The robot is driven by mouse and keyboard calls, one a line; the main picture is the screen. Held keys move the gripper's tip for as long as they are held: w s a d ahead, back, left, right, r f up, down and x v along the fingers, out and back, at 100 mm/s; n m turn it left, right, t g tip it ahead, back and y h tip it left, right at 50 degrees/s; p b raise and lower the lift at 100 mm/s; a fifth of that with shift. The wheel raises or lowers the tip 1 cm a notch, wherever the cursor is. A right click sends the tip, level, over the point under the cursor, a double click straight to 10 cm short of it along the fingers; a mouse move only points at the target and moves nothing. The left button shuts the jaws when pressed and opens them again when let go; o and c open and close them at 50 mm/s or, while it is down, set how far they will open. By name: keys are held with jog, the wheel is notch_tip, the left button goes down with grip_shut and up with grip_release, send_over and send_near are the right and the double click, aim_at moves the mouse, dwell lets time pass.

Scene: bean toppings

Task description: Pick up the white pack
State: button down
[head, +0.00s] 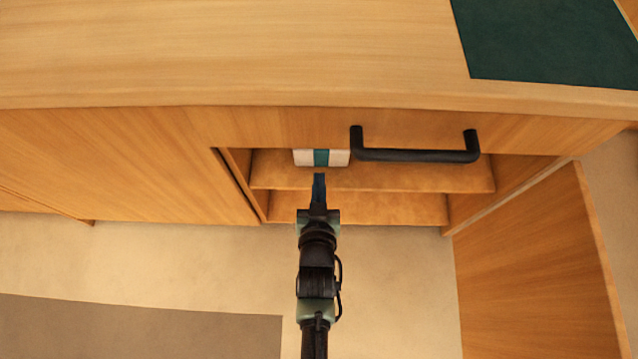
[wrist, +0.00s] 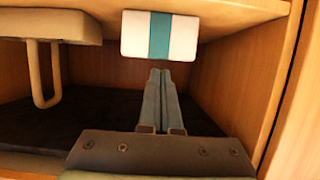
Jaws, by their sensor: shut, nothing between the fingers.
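The white pack (head: 303,157) has a teal stripe across its middle. It sits at the left end of the upper shelf in the open cabinet, partly under the front edge of the top. In the wrist view the pack (wrist: 184,37) is at the top centre, just beyond my fingertips. My gripper (head: 319,176) is in front of the cabinet opening and points at the pack. In the wrist view its two fingers (wrist: 160,75) are together with nothing between them. There seems to be a small gap between the fingertips and the pack.
A black handle (head: 415,154) crosses the front to the right of the pack. An open door panel (head: 530,260) stands at the right. In the wrist view a beige block with a loop (wrist: 50,85) is at the left.

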aim_at(316, 158)
jog(key=b+x, duration=0.1)
jog(key=x, duration=0.2)
jog(key=r+b+x, duration=0.1)
jog(key=x, duration=0.1)
jog(key=b+x, duration=0.1)
jog(key=x, duration=0.2)
jog(key=shift+w+r, duration=0.25)
jog(key=shift+w, duration=0.4)
jog(key=shift+f+b, duration=0.25)
jog(key=shift+b, duration=0.1)
jog(key=shift+s+f, duration=0.1)
jog(key=shift+s, duration=0.05)
